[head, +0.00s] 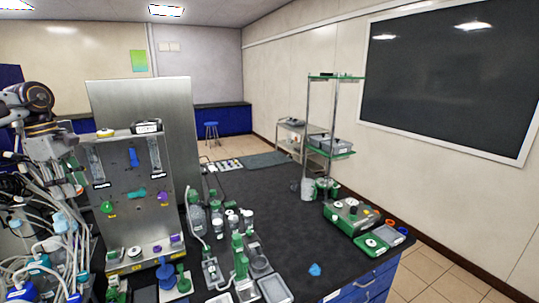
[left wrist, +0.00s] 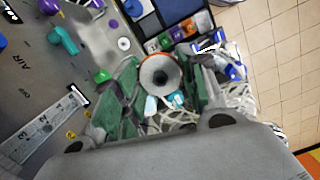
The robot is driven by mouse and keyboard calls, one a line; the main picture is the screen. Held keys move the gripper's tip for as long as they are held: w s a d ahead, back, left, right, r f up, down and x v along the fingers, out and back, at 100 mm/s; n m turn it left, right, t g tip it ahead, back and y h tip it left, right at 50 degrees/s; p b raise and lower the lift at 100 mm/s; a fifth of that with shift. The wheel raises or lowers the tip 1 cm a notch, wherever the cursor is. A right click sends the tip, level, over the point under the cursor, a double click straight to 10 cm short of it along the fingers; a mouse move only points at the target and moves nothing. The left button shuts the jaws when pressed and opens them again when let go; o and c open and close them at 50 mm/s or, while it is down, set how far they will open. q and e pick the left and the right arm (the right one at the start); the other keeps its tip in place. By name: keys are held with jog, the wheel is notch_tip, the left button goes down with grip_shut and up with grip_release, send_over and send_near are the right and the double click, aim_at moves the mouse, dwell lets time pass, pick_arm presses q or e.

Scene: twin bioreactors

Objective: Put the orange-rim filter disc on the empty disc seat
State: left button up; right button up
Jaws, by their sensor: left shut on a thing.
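In the head view my left gripper (head: 72,166) is at the far left, beside the steel panel (head: 128,195); the disc cannot be made out there. I cannot tell which fitting is the empty disc seat. A small round white fitting (head: 135,252) is on the panel's foot. My right gripper is not in view.
Tubes and cables (head: 40,230) crowd the left. Bottles and green fittings (head: 238,245) stand on the black bench (head: 280,205). The bench's back middle is fairly clear.

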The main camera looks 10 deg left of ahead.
pick_arm(q)
jog(key=d+f+m, duration=0.3)
jog(key=f, duration=0.7)
jog(key=d+f+m+g+b, duration=0.1)
jog(key=d+f+m, duration=0.15)
jog(key=f, duration=0.75)
jog(key=d+f+m, duration=0.3)
jog(key=f, duration=0.6)
jog(key=w+d+f+m, duration=0.2)
jog(key=d+f+m, duration=0.2)
jog(key=d, duration=0.7)
jog(key=w+d+f+m+b, duration=0.1)
jog(key=d+f+m, duration=0.3)
jog(key=d, duration=0.7)
jog(key=w+d+f+m+g+y, duration=0.1)
jog(key=w+d+f+m, duration=0.3)
jog(key=d+m, duration=0.3)
jog(key=shift+d+f, duration=0.1)
jog(key=shift+d, duration=2.35)
